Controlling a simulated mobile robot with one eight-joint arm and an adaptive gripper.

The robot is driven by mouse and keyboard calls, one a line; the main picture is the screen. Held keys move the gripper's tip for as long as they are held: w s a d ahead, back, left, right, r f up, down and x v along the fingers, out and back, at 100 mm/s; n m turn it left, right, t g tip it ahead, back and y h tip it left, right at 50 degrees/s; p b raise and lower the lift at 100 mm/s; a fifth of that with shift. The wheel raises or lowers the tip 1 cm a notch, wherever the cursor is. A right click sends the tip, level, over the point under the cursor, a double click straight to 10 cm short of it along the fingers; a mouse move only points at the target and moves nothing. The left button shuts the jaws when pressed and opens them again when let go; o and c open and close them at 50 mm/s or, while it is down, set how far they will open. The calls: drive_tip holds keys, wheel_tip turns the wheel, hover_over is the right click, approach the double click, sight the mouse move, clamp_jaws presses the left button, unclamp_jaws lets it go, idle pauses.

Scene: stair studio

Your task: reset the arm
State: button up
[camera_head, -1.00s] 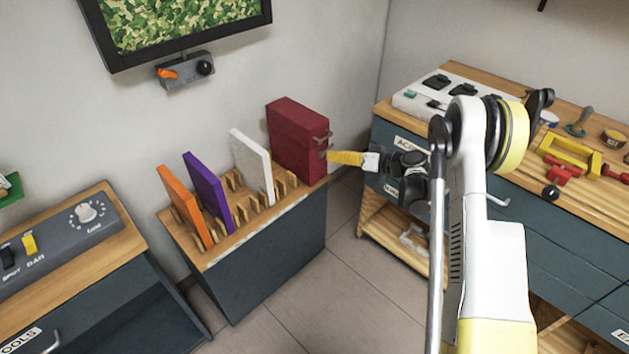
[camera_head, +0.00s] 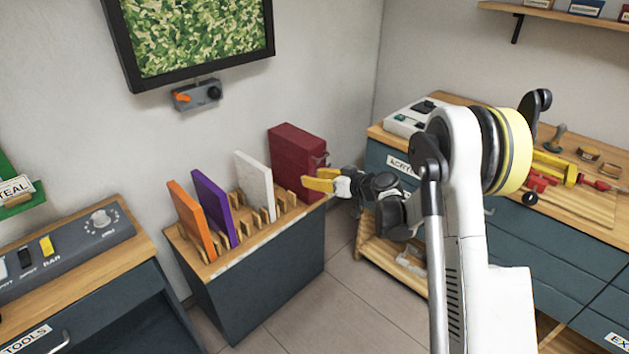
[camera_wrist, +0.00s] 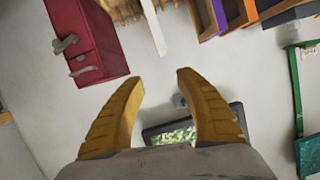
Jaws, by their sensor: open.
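My gripper (camera_head: 318,181) has yellow fingers and is in front of the dark red box (camera_head: 297,160) in the head view, on its right side. In the wrist view my gripper (camera_wrist: 156,84) shows two fingers spread apart with nothing between them. The dark red box (camera_wrist: 88,42), with grey handle-like parts on one face, lies beyond the left finger in that view and looks apart from it. My white and yellow arm stretches up at the right of the head view.
A wooden slotted rack (camera_head: 222,258) holds orange (camera_head: 190,219), purple (camera_head: 215,207) and white (camera_head: 255,185) panels. A workbench (camera_head: 455,100) with tools stands behind my arm at right. A control bench (camera_head: 130,240) stands at left. A screen (camera_head: 197,35) hangs above. Floor between is clear.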

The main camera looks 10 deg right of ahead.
drive_tip(key=s+a+r+m+g+h, duration=0.1)
drive_tip(key=s+r+g+h, duration=0.1)
drive_tip(key=s+r, duration=0.55)
drive_tip(key=s+a+r+m+g+h, duration=0.15)
drive_tip(key=s+r, duration=0.35)
drive_tip(key=s, duration=0.6)
drive_tip(key=s+d+m+h, duration=0.1)
drive_tip(key=s+d+h, duration=0.1)
drive_tip(key=s, duration=0.9)
drive_tip(key=s+d+f+m+h, duration=0.1)
drive_tip(key=s+d+m+h, duration=0.1)
drive_tip(key=s, duration=1)
drive_tip(key=shift+d+f+g+h, duration=0.35)
drive_tip(key=shift+d+h, duration=0.5)
drive_tip(key=shift+d, duration=0.25)
drive_tip(key=shift+s+m, duration=0.1)
drive_tip(key=shift+m, duration=0.15)
drive_tip(key=shift+c, duration=0.6)
